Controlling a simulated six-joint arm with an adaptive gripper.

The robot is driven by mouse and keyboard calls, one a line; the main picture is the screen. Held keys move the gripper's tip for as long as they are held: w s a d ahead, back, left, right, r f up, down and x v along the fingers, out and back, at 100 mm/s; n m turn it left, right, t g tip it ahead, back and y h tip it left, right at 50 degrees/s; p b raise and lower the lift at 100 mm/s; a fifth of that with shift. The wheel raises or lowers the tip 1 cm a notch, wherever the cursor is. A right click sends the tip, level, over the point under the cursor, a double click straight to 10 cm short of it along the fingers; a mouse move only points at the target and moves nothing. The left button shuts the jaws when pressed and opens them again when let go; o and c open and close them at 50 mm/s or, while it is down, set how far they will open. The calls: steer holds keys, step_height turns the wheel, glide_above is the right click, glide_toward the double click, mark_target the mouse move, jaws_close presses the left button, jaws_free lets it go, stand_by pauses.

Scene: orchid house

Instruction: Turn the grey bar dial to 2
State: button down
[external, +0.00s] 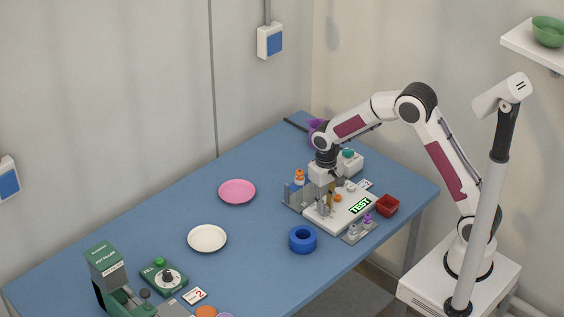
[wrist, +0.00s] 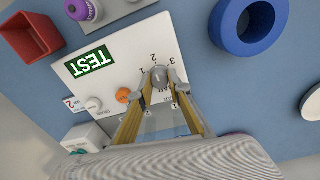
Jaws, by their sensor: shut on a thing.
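The white panel (wrist: 115,42) with a green TEST label lies below my gripper in the wrist view; the panel (external: 337,217) also shows in the external view. The grey bar dial (wrist: 158,76) is at the panel's lower middle in the wrist view, with printed numbers 1, 2 and 3 around its upper side. My gripper (wrist: 160,86) is shut on the dial, one fingertip on each side. In the external view my gripper (external: 329,190) reaches down over the panel and hides the dial. I cannot tell which number the bar points to.
An orange knob (wrist: 123,95) sits close left of my fingers.

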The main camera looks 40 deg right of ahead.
stand_by(0.4)
steer(key=c, duration=1.9)
jaws_free()
steer(key=shift+n, duration=0.5)
